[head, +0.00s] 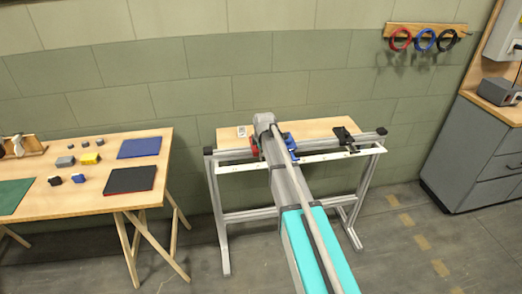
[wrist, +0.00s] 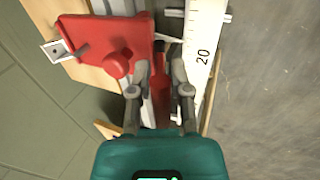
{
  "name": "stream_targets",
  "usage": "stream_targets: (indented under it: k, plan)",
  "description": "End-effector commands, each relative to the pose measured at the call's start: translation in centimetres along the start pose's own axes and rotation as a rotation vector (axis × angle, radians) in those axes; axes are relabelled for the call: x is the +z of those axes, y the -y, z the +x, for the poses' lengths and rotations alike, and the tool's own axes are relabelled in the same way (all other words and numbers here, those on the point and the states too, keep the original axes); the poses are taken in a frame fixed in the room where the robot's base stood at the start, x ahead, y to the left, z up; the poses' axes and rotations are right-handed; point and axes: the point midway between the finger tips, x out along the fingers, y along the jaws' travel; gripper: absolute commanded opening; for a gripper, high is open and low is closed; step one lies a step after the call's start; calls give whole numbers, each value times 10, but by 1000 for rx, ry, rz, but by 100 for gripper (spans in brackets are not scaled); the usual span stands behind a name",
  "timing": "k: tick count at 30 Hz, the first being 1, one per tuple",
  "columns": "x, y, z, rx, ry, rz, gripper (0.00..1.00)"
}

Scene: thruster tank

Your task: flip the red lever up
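A red clamp-like device (wrist: 105,45) with a round red knob (wrist: 117,65) fills the upper left of the wrist view. Its narrow red lever (wrist: 160,95) runs between the two fingers of my gripper (wrist: 160,68). The fingers stand close together, one on each side of the lever; I cannot tell whether they touch it. In the head view the red device (head: 254,150) sits on the rail of the metal frame (head: 222,214), partly hidden by my arm. My gripper's fingers are hidden there.
A white scale strip (wrist: 203,55) marked 20 runs beside the lever. A blue device (head: 291,146) and a black one (head: 345,137) sit further right on the rail. A wooden table (head: 100,148) with blocks stands left, a grey cabinet (head: 470,155) right. Floor between frame and cabinet is clear.

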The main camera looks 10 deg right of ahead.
Motion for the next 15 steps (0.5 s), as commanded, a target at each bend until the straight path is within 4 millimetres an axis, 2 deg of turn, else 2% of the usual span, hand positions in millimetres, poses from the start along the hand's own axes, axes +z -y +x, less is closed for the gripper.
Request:
stream_targets:
  k: [11, 15]
  plan:
    - [0, 0, 0, 0, 0, 0, 26]
    - [-5, 1, 1, 4, 1, -11, 26]
